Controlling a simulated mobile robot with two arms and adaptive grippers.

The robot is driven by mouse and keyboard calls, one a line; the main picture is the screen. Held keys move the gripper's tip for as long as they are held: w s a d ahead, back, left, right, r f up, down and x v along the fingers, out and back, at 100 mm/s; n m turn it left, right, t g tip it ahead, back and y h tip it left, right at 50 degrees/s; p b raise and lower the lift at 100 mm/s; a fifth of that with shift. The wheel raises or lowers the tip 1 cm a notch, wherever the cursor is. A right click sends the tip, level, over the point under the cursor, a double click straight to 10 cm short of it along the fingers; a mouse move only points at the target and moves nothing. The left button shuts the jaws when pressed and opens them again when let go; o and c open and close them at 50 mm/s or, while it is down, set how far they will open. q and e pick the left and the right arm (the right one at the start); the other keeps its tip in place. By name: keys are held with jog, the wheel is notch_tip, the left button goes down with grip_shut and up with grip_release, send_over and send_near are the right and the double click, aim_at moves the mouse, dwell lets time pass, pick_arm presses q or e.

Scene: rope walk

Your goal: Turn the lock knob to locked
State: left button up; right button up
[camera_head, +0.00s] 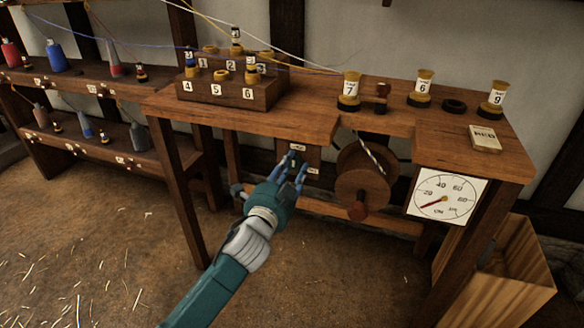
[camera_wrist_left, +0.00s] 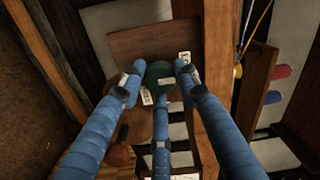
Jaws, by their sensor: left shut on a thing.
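The lock knob is a dark green round knob (camera_wrist_left: 159,73) on a brown wooden plate (camera_wrist_left: 128,42) in the left wrist view. White labels (camera_wrist_left: 184,57) sit beside it, too small to read. A pale mark shows on the knob's face. My left gripper (camera_wrist_left: 160,82) has its blue fingers around the knob and is shut on it. In the head view my left gripper (camera_head: 293,166) reaches under the bench front to the plate (camera_head: 312,158), and its fingers hide most of the knob. My right gripper is in neither view.
A wooden reel (camera_head: 362,190) with a crank hangs right of the plate. A dial gauge (camera_head: 447,196) is on the bench front. Numbered spools stand on the bench (camera_head: 320,120). A wooden bin (camera_head: 520,265) stands at the right.

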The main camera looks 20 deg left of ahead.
pick_arm(q)
jog(key=o, duration=1.1)
jog(key=shift+d+f, duration=0.15)
jog(key=shift+d, duration=0.2)
jog(key=shift+a, duration=0.1)
jog(key=s, duration=1.2)
jog(key=shift+a, duration=0.2)
